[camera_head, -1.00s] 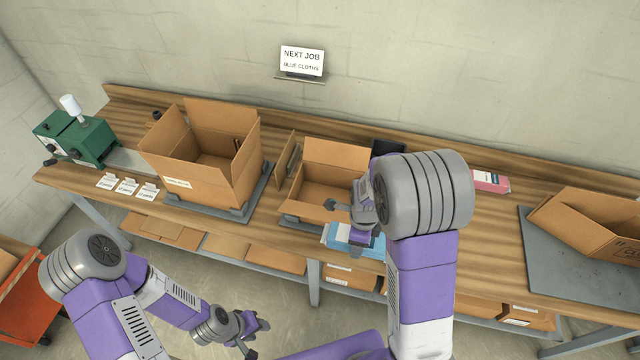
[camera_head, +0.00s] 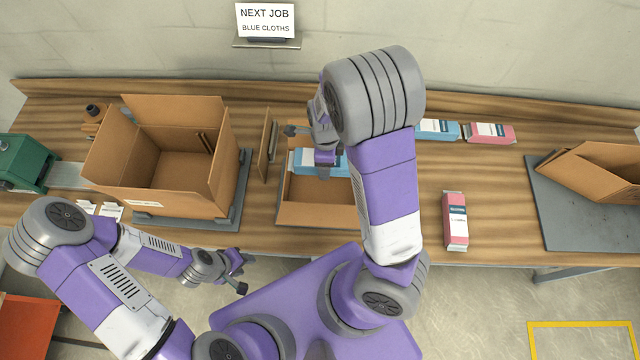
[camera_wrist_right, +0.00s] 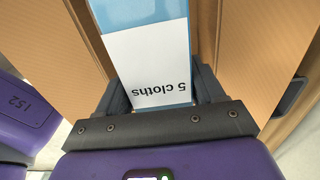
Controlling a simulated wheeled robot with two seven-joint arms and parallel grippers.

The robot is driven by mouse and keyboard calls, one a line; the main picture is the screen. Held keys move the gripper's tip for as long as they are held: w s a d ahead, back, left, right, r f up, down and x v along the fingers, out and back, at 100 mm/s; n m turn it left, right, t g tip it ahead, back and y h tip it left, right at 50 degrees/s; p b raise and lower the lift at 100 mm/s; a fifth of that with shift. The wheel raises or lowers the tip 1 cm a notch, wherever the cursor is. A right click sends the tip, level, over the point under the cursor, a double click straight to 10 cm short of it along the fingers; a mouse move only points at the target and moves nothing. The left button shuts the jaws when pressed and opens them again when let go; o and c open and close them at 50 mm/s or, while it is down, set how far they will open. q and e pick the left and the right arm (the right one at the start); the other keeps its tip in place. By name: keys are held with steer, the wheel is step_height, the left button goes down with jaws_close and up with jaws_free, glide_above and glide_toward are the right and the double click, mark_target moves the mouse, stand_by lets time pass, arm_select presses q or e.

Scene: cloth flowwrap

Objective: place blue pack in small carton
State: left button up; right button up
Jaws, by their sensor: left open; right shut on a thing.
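The blue pack (camera_head: 304,158) is in my right gripper (camera_head: 318,160), over the small open carton (camera_head: 308,214) in the middle of the bench. In the right wrist view the pack (camera_wrist_right: 150,55) shows a white "5 cloths" label, with my right gripper's fingers (camera_wrist_right: 163,92) on both its sides. Brown cardboard (camera_wrist_right: 248,50) lies to the left and right of it. My right arm hides part of the pack and the carton's right side. I cannot tell how deep the pack is in the carton. My left gripper (camera_head: 238,272) is open and empty in front of the bench.
A larger open carton (camera_head: 165,185) stands left on a grey plate. Another blue pack (camera_head: 438,128) and a pink pack (camera_head: 490,133) lie at the back; a second pink pack (camera_head: 455,220) lies further forward. A tilted carton (camera_head: 595,175) is at right on a grey mat (camera_head: 575,220).

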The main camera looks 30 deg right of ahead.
steer(key=shift+s+f+b, duration=0.75)
steer(key=shift+f+b, duration=0.25)
steer(key=shift+f, duration=0.05)
step_height(320, 180, down, 2)
steer(key=b, duration=0.5)
glide_above(325, 191)
step_height(325, 191, down, 7)
steer(key=shift+r, duration=0.1)
arm_select(q)
step_height(325, 191, down, 9)
steer(key=b, duration=0.1)
steer(key=shift+s, duration=0.35)
arm_select(e)
steer(key=shift+f, duration=1.95)
arm_select(q)
steer(key=shift+r, duration=0.1)
arm_select(e)
steer(key=shift+f+b, duration=0.2)
steer(key=shift+b, duration=0.1)
steer(key=o, duration=1)
